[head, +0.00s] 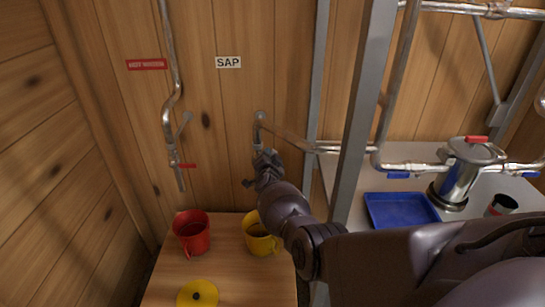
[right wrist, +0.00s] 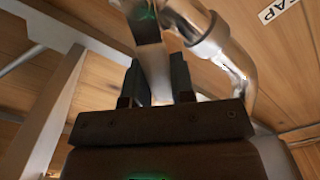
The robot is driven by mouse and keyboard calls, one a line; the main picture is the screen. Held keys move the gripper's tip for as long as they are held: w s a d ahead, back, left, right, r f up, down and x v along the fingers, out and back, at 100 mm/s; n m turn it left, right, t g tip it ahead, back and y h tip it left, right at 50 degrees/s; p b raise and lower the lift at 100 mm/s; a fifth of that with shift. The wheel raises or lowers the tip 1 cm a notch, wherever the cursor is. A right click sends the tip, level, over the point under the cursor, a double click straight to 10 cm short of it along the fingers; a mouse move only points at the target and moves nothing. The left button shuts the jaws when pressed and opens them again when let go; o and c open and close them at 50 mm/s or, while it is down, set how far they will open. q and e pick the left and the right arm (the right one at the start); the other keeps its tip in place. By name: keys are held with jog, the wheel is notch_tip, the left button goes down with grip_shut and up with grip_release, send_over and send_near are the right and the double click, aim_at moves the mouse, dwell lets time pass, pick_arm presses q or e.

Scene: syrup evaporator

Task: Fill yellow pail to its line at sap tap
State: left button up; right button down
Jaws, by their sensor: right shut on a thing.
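The yellow pail (head: 272,243) stands upright on the wooden bench below the sap tap (head: 258,130). My arm partly covers it on the right; its inside looks brownish, and I cannot make out its line or level. The tap comes out of the wall under the SAP sign (head: 228,62). My right gripper (head: 266,156) is up at the tap, above the pail. In the right wrist view, my right gripper (right wrist: 157,85) is shut on the tap's flat metal lever (right wrist: 152,62), beside the curved pipe (right wrist: 228,62). My left gripper is out of view.
A red pail (head: 191,241) stands left of the yellow one, with a yellow lid (head: 197,294) in front. A second pipe (head: 172,120) with a red handle hangs at left. Right of a grey post (head: 362,110) are a blue tray (head: 400,210) and a metal pot (head: 460,178).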

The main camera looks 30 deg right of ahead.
jog(key=shift+w+a+r+n, duration=0.1)
jog(key=shift+a+r+n, duration=0.05)
jog(key=shift+n, duration=0.25)
jog(key=shift+a+n, duration=0.1)
jog(key=shift+n, duration=0.2)
jog(key=c, duration=1)
grip_release()
jog(key=shift+o, duration=0.2)
jog(key=shift+r, duration=0.1)
jog(key=shift+w, duration=0.1)
